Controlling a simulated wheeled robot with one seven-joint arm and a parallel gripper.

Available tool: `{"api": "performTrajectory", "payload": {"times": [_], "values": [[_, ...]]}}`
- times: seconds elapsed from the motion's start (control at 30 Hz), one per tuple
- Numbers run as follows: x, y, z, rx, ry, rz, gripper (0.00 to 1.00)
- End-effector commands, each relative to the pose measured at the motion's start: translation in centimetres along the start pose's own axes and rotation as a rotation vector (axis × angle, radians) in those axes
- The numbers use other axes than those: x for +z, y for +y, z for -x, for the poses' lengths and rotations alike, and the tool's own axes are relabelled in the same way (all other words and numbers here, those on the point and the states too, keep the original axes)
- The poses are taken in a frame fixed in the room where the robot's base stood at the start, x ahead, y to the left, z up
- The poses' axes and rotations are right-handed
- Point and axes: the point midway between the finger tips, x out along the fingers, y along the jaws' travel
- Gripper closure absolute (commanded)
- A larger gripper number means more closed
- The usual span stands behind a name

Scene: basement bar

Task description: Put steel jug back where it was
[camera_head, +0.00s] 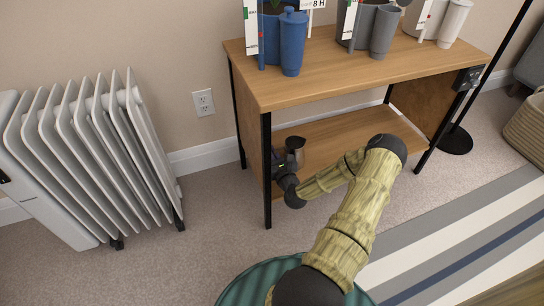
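The steel jug (296,147) is small and grey-brown, with a dark open top. It shows upright at the left end of the lower shelf (345,138) of a wooden table. My gripper (280,160) is at the jug's left side, close to the table's front left leg. The fingers are small and dark here, and partly hidden. I cannot tell whether they grip the jug, or whether the jug's base touches the shelf.
The table top (340,68) carries blue and grey containers. The black front left leg (267,170) stands close to my gripper. A white radiator (90,155) is at left, a striped rug (450,250) at right. The lower shelf's middle looks clear behind my arm.

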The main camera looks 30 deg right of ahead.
Motion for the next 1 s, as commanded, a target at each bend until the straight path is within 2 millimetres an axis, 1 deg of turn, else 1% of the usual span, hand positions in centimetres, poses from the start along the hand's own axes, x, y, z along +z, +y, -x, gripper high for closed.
{"api": "performTrajectory", "payload": {"times": [0.17, 0.33, 0.4, 0.43, 0.47, 0.83, 0.97, 1.0], "values": [[0.2, 0.0, 0.0, 0.000, -0.002, 0.001, 1.00], [0.0, 0.0, -0.1, 0.000, -0.002, 0.001, 1.00], [-0.1, 0.0, 0.0, 0.000, -0.001, 0.000, 0.83], [-0.1, 0.0, 0.0, 0.000, -0.001, 0.000, 0.77], [-0.1, 0.0, 0.0, 0.000, -0.001, 0.000, 0.75], [0.1, 0.0, 0.0, 0.000, -0.001, 0.000, 0.75], [0.4, -0.1, 1.3, -0.001, 0.002, -0.002, 0.75], [0.4, -0.1, 1.9, 0.000, 0.003, -0.002, 0.75]]}}
